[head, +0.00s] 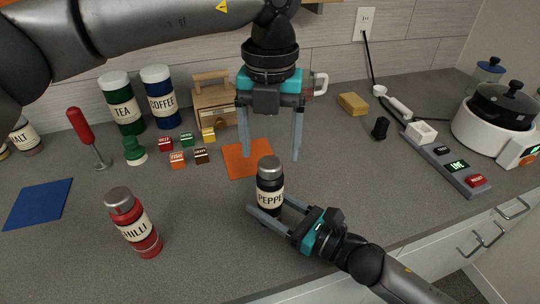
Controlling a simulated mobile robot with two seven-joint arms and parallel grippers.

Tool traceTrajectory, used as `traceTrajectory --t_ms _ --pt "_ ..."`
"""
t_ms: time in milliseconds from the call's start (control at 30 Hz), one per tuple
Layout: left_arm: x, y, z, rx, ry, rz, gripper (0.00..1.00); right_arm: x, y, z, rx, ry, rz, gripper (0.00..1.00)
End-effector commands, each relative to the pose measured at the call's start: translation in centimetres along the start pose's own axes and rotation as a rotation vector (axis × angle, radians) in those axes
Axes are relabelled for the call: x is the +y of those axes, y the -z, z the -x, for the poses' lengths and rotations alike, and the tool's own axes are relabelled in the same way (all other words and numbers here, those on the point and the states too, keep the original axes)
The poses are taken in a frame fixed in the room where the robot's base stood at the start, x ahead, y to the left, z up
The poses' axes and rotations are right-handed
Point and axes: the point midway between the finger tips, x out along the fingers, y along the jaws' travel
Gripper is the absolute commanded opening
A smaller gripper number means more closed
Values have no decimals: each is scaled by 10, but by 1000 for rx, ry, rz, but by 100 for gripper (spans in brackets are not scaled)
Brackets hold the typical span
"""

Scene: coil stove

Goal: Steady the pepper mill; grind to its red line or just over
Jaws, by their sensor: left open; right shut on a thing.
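The pepper mill (270,190) is black with a grey cap and a cream PEPPER label. My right gripper (268,204) comes in from the lower right and is shut on the mill's lower body, one finger on each side. My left gripper (270,157) points down from above, open and empty. Its two fingers are spread wide and appear on either side of the mill's cap; the exact height gap is hard to tell. No red line can be made out on the mill.
A red chilli mill (134,222) stands front left, and a blue mat (38,203) lies at far left. Tea (121,104) and coffee (160,98) canisters and small blocks (178,159) are behind.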

Motion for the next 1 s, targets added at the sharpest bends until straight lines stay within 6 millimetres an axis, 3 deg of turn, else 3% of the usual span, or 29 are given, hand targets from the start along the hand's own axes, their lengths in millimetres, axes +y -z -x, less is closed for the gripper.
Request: traceTrajectory --t_ms 200,567,1000 --pt "0 0 -26 0 1 1 81 0 0 0 0 0 0 3" --pt "0 0 -31 0 0 1 81 0 0 0 0 0 0 3" --pt "0 0 -31 0 0 1 33 0 0 0 0 0 0 3"
